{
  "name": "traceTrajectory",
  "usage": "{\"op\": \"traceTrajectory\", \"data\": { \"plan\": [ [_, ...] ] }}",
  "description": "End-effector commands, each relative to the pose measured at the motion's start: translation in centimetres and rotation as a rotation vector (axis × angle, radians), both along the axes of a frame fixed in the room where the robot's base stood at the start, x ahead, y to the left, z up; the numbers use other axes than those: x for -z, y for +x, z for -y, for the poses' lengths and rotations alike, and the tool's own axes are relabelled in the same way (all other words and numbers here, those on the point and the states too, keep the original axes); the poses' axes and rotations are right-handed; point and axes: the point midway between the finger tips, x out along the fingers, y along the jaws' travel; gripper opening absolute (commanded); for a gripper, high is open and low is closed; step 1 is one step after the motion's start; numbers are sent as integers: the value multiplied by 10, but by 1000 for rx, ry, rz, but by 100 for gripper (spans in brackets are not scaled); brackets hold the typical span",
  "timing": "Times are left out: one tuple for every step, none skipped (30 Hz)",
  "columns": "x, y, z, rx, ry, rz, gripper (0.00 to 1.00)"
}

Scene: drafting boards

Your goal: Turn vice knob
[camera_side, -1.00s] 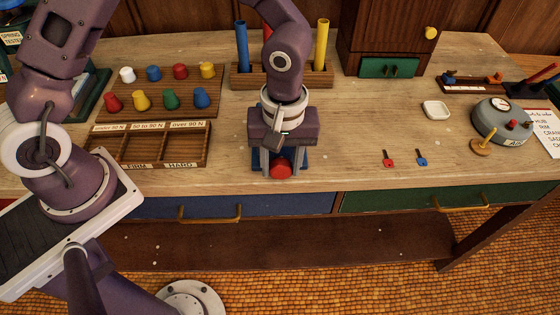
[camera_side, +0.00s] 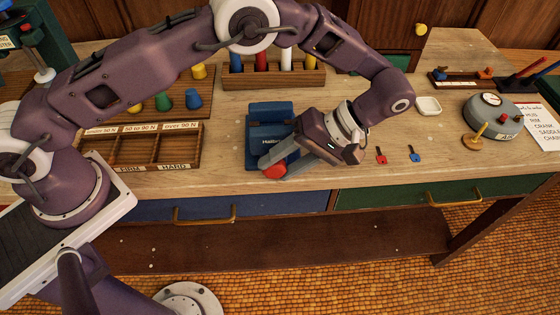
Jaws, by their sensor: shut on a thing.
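The blue vice (camera_side: 268,118) stands near the front edge of the bench, left of the middle. Its red knob (camera_side: 274,171) faces the front of the bench. My gripper (camera_side: 272,163) comes in from the right, tilted, with its fingers on either side of the red knob. It is shut on the knob. The fingers and gripper body hide part of the knob and the vice's right front side.
A red key (camera_side: 381,155) and a blue key (camera_side: 414,153) lie right of my gripper. A compartment tray (camera_side: 201,148) stands left of the vice, and a rack of coloured tubes (camera_side: 317,77) behind it. A white dish (camera_side: 428,106) and a grey round device (camera_side: 493,120) are at the right.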

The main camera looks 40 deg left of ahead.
Motion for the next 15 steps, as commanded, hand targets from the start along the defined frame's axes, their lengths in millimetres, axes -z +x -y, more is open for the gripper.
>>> {"op": "traceTrajectory", "data": {
  "plan": [
    [2,0,1,2,12,-13,2],
    [2,0,0,1,19,-20,2],
    [2,0,0,1,27,-28,2],
    [2,0,1,0,32,-34,2],
    [2,0,1,1,36,-37,2],
    [2,0,0,1,43,-44,2],
    [2,0,0,1,46,-47,2],
    [2,0,0,1,48,-49,2],
    [2,0,0,1,51,-52,2],
    [2,0,0,1,53,-54,2],
    [2,0,0,1,55,-56,2],
    [2,0,0,1,57,-58,2],
    [2,0,0,1,58,-58,2],
    [2,0,0,1,58,-58,2],
    [2,0,0,1,58,-59,2]
  ]
}}
